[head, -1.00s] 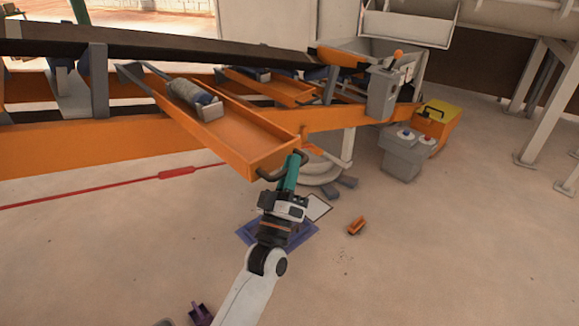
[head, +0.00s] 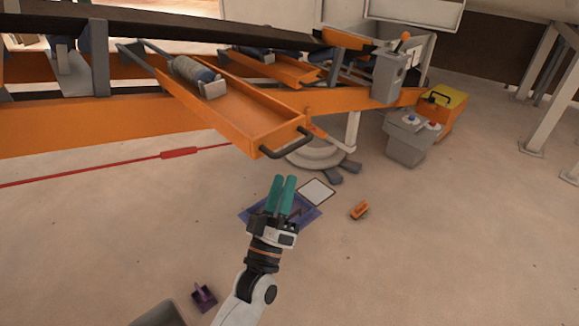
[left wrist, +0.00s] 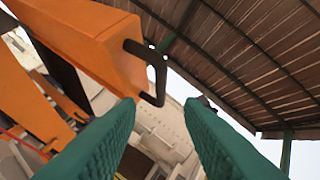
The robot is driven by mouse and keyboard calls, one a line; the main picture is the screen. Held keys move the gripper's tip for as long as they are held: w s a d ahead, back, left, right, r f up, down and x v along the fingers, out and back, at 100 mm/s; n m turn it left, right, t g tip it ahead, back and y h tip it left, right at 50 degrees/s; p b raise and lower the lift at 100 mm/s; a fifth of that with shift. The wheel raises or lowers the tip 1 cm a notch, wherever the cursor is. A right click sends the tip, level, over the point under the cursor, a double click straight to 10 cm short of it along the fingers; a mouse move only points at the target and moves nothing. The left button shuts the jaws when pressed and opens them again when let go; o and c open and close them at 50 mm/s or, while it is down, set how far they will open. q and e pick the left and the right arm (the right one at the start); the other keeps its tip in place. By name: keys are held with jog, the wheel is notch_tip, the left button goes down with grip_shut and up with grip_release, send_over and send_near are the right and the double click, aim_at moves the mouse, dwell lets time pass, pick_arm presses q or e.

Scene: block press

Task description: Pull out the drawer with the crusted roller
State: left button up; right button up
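The orange drawer (head: 250,118) is slid out from the orange conveyor frame and slants toward me. The crusted grey roller (head: 190,70) lies in its far part, with a bluish end. The drawer's black handle (head: 288,144) is on its near end and is free; the handle also shows in the left wrist view (left wrist: 158,72). My left gripper (head: 284,179) has green fingers. It is open and empty, below and in front of the handle, not touching it. In the left wrist view its fingers (left wrist: 160,112) stand apart. My right gripper is not in view.
A second orange drawer (head: 275,68) with a roller sits behind. A grey button box (head: 408,140) and a yellow-orange box (head: 443,108) stand at the right. A blue mat (head: 305,216), white sheet (head: 317,191) and small orange object (head: 360,210) lie on the floor. The right floor is mostly clear.

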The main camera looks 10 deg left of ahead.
pick_arm(q)
jog(key=shift+v, duration=1.45)
notch_tip(320, 180, down, 20)
jog(key=m+g+p, duration=0.1)
jog(key=m+g, duration=0.3)
jog(key=g, duration=0.3)
jog(key=s+a+f+m+g+y+p, duration=0.1)
jog(key=s+f+g, duration=0.2)
jog(key=f, duration=0.6)
jog(key=s+a+f+m+g+p, duration=0.15)
jog(key=s+f, duration=0.25)
jog(key=f, duration=0.4)
jog(key=s+a+f+m+g+y, duration=0.1)
jog(key=s+a+f+g, duration=0.2)
jog(key=s+f, duration=0.35)
jog(key=s+a+f+g+y, duration=0.1)
jog(key=s+a+f+g, duration=0.15)
jog(key=s+f, duration=0.4)
jog(key=s+a+f+m+g, duration=0.1)
jog(key=s+a+f+g, duration=0.2)
jog(key=s, duration=0.7)
jog(key=s+a+f+g+y+p, duration=0.1)
jog(key=s+a+f+g, duration=0.2)
jog(key=s, duration=0.8)
jog(key=shift+f+m+g, duration=0.35)
jog(key=shift+f+g, duration=0.05)
jog(key=shift+f, duration=0.1)
jog(key=shift+o, duration=0.3)
jog(key=shift+s, duration=0.1)
